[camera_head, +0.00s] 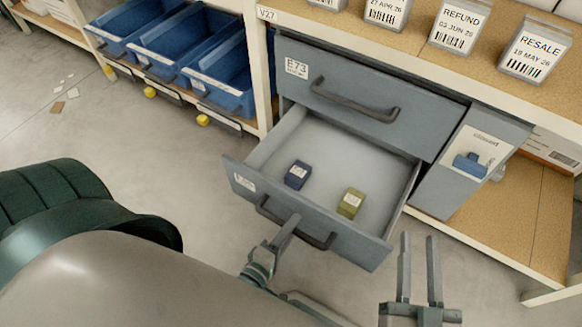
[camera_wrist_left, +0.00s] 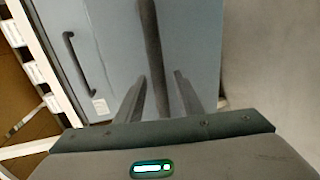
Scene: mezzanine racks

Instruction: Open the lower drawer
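The lower drawer (camera_head: 300,210) of the grey cabinet is pulled out, with its inside in view. A small dark blue box (camera_head: 297,174) and a small olive-green box (camera_head: 350,203) stand in it. Its dark bar handle (camera_head: 318,241) is on the front panel; it also shows in the left wrist view (camera_wrist_left: 153,45). My left gripper (camera_head: 289,228) is at this handle. In the left wrist view its fingers (camera_wrist_left: 158,80) stand on either side of the bar, with gaps visible. My right gripper (camera_head: 418,250) is open and empty, right of the drawer front.
The upper drawer (camera_head: 365,100), labelled E73, is closed above. A grey panel with a blue picture (camera_head: 470,160) is to the right. Blue bins (camera_head: 220,80) stand on a shelf at the left. Label cards (camera_head: 535,50) stand on the worktop. The floor before the bins is mostly clear.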

